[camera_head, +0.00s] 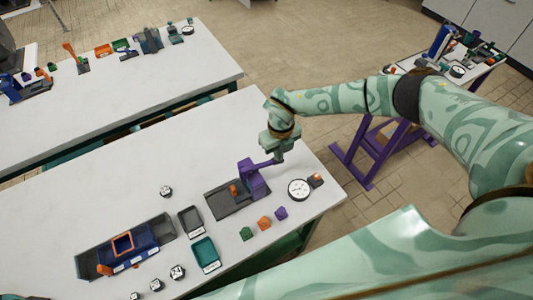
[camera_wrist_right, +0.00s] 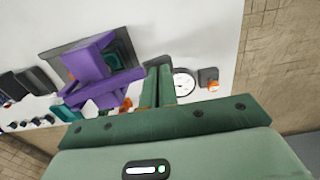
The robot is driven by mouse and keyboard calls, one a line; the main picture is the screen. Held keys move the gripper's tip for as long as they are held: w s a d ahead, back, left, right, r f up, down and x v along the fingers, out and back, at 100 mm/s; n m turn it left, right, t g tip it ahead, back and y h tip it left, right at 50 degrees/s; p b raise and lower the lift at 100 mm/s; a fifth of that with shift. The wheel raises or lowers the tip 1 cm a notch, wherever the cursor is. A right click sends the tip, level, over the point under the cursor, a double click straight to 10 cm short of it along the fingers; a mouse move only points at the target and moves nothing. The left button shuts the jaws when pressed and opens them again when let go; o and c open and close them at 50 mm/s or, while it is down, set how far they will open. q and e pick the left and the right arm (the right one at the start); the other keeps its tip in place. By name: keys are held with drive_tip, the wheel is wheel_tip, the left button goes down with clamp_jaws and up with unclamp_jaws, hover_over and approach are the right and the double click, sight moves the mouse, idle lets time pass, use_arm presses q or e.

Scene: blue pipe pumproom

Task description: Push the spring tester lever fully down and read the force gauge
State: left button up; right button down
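The purple spring tester (camera_head: 252,181) stands on a dark base plate (camera_head: 228,205) near the right end of the front bench. Its purple lever (camera_head: 266,163) reaches up toward my right gripper (camera_head: 279,154). In the right wrist view, the two green fingers of my right gripper (camera_wrist_right: 160,68) are together, with nothing seen between them. The purple lever (camera_wrist_right: 125,80) lies just left of the fingertips there; I cannot tell whether they touch. The round white force gauge (camera_head: 298,189) lies right of the tester; its reading is too small to tell. My left gripper is out of view.
Green (camera_head: 246,233), orange (camera_head: 264,223) and purple (camera_head: 281,213) blocks sit in front of the tester. A grey tray (camera_head: 190,221), a teal tray (camera_head: 205,254) and a blue fixture (camera_head: 141,247) stand to the left. The bench behind the tester is mostly clear.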

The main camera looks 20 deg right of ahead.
wheel_tip(320, 180, up, 12)
drive_tip(key=p, duration=1.1)
